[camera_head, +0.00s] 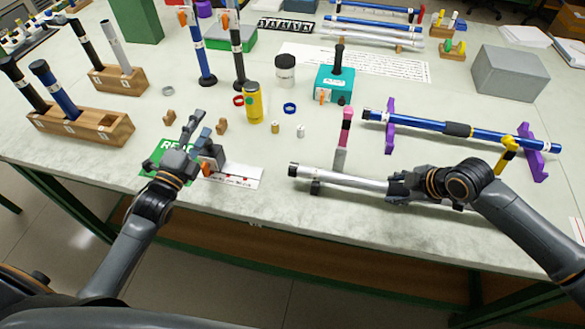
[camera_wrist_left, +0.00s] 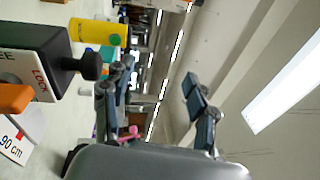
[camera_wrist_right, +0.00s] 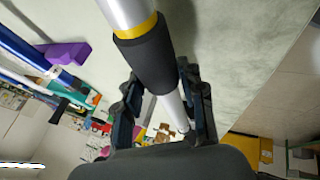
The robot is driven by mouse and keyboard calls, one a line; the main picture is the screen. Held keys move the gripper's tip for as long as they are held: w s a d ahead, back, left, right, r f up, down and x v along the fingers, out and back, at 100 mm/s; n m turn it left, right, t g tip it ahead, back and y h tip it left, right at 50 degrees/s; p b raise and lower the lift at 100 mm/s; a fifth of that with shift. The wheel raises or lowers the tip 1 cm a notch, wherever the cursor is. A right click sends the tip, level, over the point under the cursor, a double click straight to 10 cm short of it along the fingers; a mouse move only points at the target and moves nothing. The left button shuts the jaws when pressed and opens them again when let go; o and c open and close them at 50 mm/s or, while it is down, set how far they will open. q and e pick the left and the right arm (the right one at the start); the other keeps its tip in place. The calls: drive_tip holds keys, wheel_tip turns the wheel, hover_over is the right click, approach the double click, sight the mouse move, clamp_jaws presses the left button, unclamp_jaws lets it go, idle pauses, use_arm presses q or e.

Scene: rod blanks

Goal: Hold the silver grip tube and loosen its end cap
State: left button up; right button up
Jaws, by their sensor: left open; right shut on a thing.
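The silver grip tube (camera_head: 345,180) lies roughly level above the front table edge, right of centre. Its dark end cap (camera_head: 293,170) is at the left end. My right gripper (camera_head: 399,188) is shut on the tube. In the right wrist view the tube (camera_wrist_right: 171,108) runs between the fingers, with a black foam grip (camera_wrist_right: 145,62) and a yellow band. My left gripper (camera_head: 197,126) is open and empty, well left of the end cap. In the left wrist view its fingers (camera_wrist_left: 155,105) are apart with nothing between them.
A dark lock block (camera_head: 212,155) stands beside my left gripper, near a green card (camera_head: 160,156). A yellow bottle (camera_head: 254,105) stands behind. A pink-topped post (camera_head: 345,130) rises behind the tube. A blue tube (camera_head: 420,123) rests on purple stands (camera_head: 532,155).

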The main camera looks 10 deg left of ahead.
use_arm(q)
drive_tip(key=s+d+f+m+g+h, duration=0.1)
drive_tip(key=s+d+h, duration=0.1)
drive_tip(key=d, duration=0.4)
drive_tip(key=s+d+f+m+g+h, duration=0.1)
drive_tip(key=d+f, duration=0.1)
drive_tip(key=d, duration=0.5)
drive_tip(key=g+h, duration=0.1)
drive_tip(key=g, duration=0.2)
approach(292, 169)
drive_tip(key=shift+a+n, duration=0.3)
drive_tip(key=shift+a, duration=0.35)
drive_tip(key=shift+s+d+f+g, duration=0.15)
drive_tip(key=shift+d+f+g, duration=0.05)
drive_tip(key=shift+f+g, duration=0.15)
drive_tip(key=x, duration=1.1)
drive_tip(key=shift+w+d+f, duration=0.1)
drive_tip(key=shift+w+d, duration=0.05)
drive_tip(key=shift+w, duration=0.2)
drive_tip(key=shift+c, duration=0.2)
drive_tip(key=c, duration=1.1)
drive_tip(key=shift+g, duration=0.65)
drive_tip(key=shift+c, duration=0.2)
drive_tip(key=shift+n, duration=0.3)
